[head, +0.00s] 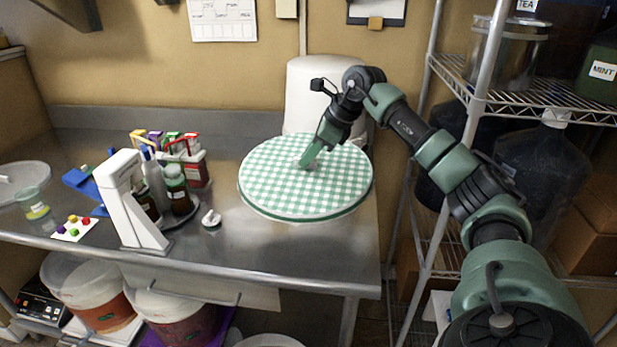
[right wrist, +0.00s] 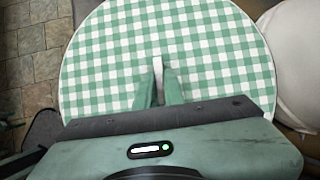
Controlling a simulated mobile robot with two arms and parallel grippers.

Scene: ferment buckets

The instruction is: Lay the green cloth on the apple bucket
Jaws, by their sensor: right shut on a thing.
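The green cloth (head: 270,185) is a round green-and-white checked piece with a darker green edge. It is spread flat at the right end of the metal table; I cannot tell whether it touches the tabletop. My right gripper (head: 303,164) points down at its middle and is shut on it. The right wrist view shows the fingers (right wrist: 158,82) close together against the checked cloth (right wrist: 105,60). Two buckets with reddish contents stand under the table, a left one (head: 90,290) and a right one (head: 175,312). Their labels are too small to read, so I cannot tell the apple bucket. My left gripper is out of view.
A tall white container (head: 310,85) stands behind the cloth. A white stand (head: 135,205) and a group of bottles and boxes (head: 175,185) are left of it. A wire shelf rack (head: 545,98) with jugs stands at right. The front middle of the metal table (head: 270,245) is clear.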

